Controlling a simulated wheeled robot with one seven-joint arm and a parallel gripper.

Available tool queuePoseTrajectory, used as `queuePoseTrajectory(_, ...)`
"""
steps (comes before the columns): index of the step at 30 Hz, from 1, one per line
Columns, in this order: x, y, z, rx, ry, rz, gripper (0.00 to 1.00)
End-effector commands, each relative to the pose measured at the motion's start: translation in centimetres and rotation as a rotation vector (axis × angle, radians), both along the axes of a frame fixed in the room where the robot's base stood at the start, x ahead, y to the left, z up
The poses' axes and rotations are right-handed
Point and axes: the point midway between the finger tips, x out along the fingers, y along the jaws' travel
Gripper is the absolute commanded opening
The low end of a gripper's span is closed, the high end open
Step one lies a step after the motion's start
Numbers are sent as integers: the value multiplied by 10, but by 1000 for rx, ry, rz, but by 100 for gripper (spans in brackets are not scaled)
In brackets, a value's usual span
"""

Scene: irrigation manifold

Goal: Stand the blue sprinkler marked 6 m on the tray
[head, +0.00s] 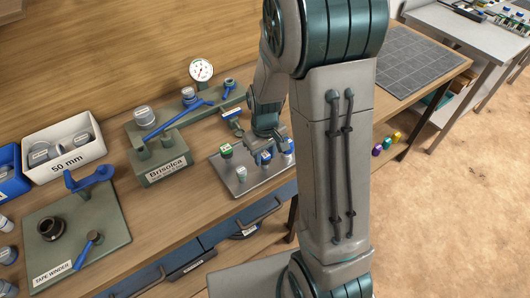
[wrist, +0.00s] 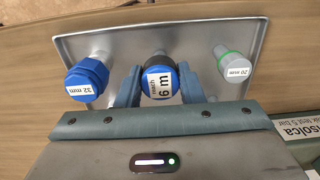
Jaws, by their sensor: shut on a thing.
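The blue-capped sprinkler marked 6 m (wrist: 160,82) is upright between the jaws of my gripper (wrist: 156,88) in the wrist view, its dark body below the cap. My gripper (head: 265,149) is shut on it, over the metal tray (head: 246,190) in the head view, where the sprinkler shows small and blue (head: 264,158). I cannot tell whether its base touches the tray. In the wrist view, a blue-capped piece marked 32 mm (wrist: 86,80) stands on the tray to the left. A grey piece with a green ring, marked 20 mm (wrist: 234,66), stands to the right.
A green-grey manifold block marked Brisolca (head: 160,168) with a pressure gauge (head: 201,71) stands left of the tray. A white bin marked 50 mm (head: 65,148) and the tape winder board (head: 88,238) are farther left. A dark gridded mat (head: 405,60) lies clear at right.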

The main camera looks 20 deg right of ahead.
Motion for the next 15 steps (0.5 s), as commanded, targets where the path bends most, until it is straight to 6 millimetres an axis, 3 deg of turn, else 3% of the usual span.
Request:
queuePoseTrajectory(9,0,0,-4,0,-1,0,7)
queuePoseTrajectory(10,0,0,-4,0,-1,0,37)
queuePoseTrajectory(12,0,0,-3,0,-1,0,56)
queuePoseTrajectory(15,0,0,-3,0,-1,0,56)
